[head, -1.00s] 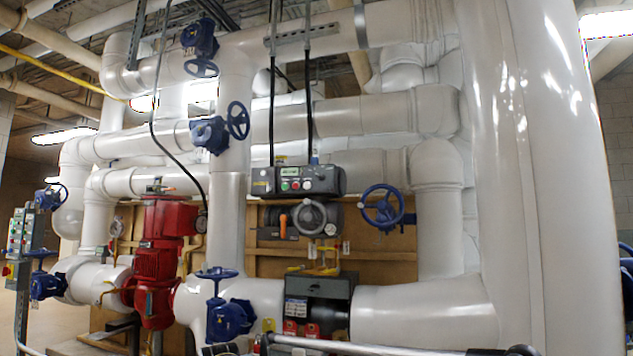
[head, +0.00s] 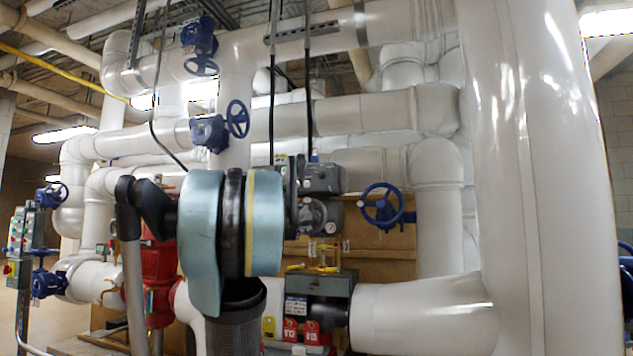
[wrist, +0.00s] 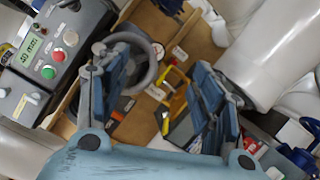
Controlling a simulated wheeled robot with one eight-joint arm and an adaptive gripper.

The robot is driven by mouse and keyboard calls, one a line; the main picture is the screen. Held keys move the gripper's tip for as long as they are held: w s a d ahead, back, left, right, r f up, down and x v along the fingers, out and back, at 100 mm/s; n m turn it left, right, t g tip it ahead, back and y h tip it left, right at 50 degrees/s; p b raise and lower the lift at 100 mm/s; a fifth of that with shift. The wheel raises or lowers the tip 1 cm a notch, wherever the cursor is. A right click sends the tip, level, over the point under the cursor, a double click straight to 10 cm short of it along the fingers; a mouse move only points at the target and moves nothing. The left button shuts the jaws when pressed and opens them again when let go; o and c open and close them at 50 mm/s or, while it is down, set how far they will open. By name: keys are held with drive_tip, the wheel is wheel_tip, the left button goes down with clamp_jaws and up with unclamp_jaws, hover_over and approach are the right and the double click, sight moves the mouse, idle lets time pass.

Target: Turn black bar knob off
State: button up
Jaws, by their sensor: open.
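A grey control box (wrist: 45,55) with a small green display and green, red and pale buttons is at the upper left of the wrist view. A small dark part (wrist: 68,4) at its top edge, cut by the frame, could be the black bar knob; I cannot tell. My gripper (wrist: 158,72) is open, its two fingers spread, with nothing between them. The box lies left of the fingers.
A grey handwheel (wrist: 140,62) stands behind the left finger. A blue handwheel (head: 381,206) is right of the box. A large white pipe (head: 425,312) runs below. A separate button panel (head: 22,230) stands at the far left. Red pump housings (head: 158,270) are partly hidden by my arm.

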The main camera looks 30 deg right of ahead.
sight(320, 175)
drive_tip(key=w+d+r+n+t+h, duration=0.1)
drive_tip(key=w+d+r+n+t, duration=0.1)
drive_tip(key=w+r+n, duration=0.35)
drive_tip(key=w+d+r+n+t+h, duration=0.1)
drive_tip(key=w+d+r+n+t, duration=0.15)
drive_tip(key=r, duration=0.65)
drive_tip(key=shift+g, duration=0.35)
drive_tip(key=x, duration=1.7)
drive_tip(key=shift+r, duration=0.2)
drive_tip(key=shift+a, duration=0.1)
drive_tip(key=c, duration=1.1)
